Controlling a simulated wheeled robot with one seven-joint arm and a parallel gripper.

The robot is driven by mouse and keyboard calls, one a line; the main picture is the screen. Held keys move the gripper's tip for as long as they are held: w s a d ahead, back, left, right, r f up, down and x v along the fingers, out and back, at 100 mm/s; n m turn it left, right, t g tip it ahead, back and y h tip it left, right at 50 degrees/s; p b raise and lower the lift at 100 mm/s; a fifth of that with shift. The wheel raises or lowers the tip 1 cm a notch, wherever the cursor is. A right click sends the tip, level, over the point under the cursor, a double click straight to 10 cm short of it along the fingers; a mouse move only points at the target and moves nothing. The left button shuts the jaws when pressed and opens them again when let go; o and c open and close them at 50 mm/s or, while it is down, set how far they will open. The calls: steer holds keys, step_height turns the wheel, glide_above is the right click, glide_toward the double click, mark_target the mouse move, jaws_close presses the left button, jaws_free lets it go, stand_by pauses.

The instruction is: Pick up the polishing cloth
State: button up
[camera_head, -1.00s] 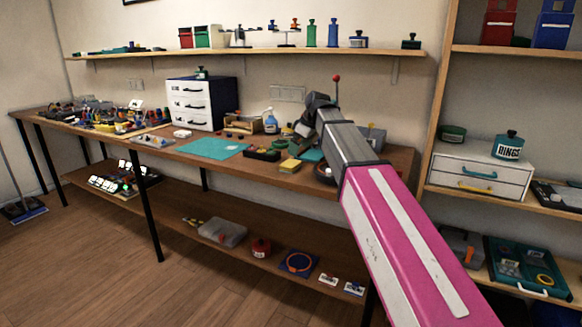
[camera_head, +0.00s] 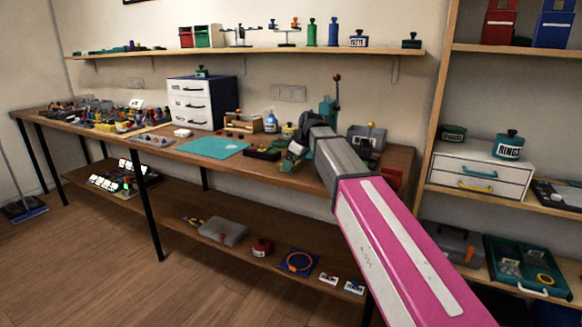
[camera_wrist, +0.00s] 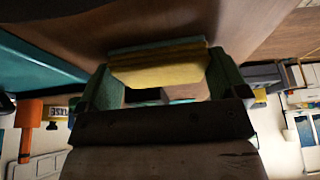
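A yellow folded piece that looks like the polishing cloth (camera_wrist: 160,70) lies on the brown tabletop in the wrist view, with a darker brownish and teal edge along its far side. My gripper (camera_wrist: 160,76) is over it, with green fingers spread apart, one at each side of the cloth. The fingertips are very close to its ends; contact is not clear. In the head view my gripper (camera_head: 289,166) points down at the bench's front part, and it and the arm hide the cloth.
A teal mat (camera_head: 212,148) lies left of my gripper, with a dark tray (camera_head: 262,153) between. A grey machine (camera_head: 367,136) stands to the right behind my arm.

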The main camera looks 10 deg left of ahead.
steer(key=c, duration=0.4)
steer(key=shift+r, duration=0.5)
steer(key=r, duration=0.3)
steer(key=shift+s+a+r, duration=0.25)
steer(key=shift+s+r, duration=0.1)
steer(key=s+a+r, duration=0.6)
steer(key=s+a, duration=0.1)
steer(key=s, duration=0.1)
steer(key=shift+r, duration=0.15)
